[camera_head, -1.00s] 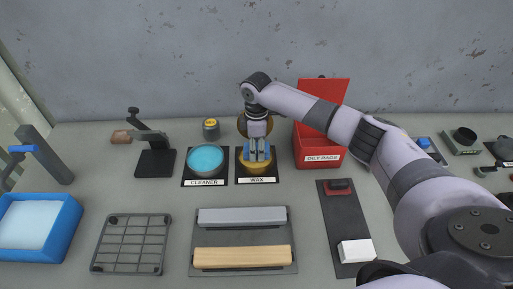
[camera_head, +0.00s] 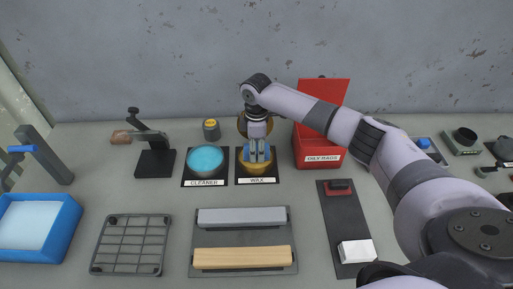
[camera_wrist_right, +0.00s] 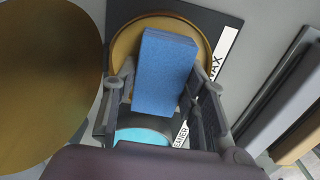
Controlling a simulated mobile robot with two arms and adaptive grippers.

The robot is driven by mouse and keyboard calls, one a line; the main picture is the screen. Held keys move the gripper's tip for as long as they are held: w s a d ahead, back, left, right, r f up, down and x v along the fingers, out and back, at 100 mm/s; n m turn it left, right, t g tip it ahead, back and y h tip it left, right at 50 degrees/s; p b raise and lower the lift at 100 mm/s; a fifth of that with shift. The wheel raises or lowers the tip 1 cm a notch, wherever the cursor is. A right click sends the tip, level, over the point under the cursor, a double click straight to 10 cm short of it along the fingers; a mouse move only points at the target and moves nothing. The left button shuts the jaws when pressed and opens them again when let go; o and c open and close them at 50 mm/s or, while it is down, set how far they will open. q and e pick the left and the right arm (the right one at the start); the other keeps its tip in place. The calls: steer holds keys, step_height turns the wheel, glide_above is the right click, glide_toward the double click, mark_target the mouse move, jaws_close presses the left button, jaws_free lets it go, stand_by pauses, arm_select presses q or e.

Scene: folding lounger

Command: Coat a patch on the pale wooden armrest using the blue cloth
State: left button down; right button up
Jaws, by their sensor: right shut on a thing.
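The pale wooden armrest (camera_head: 242,257) lies on a dark mat at the front middle, below a grey bar (camera_head: 242,216). My right gripper (camera_head: 257,152) is shut on the blue cloth (camera_wrist_right: 165,72), a folded block, at the wax tin (camera_head: 245,168). The cloth is over the tin's opening in the right wrist view; whether it touches the wax I cannot tell. The tin's round gold lid (camera_wrist_right: 40,85) stands large at the left of that view. My left gripper is not in view.
The cleaner bowl (camera_head: 206,160) with blue liquid stands just left of the wax. A red oily rags bin (camera_head: 318,158) with raised lid is to the right. A wire rack (camera_head: 130,244) and blue tray (camera_head: 70,222) lie at the left. A white block (camera_head: 356,251) lies at the right.

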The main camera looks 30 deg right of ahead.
mark_target(257, 148)
steer(key=shift+f, duration=0.45)
steer(key=shift+s+a+f+p, duration=0.1)
steer(key=shift+f+p, duration=0.05)
steer(key=shift+p, duration=0.15)
stand_by(2.1)
step_height(257, 148, up, 7)
steer(key=p, duration=0.7)
steer(key=shift+p, duration=0.4)
stand_by(0.4)
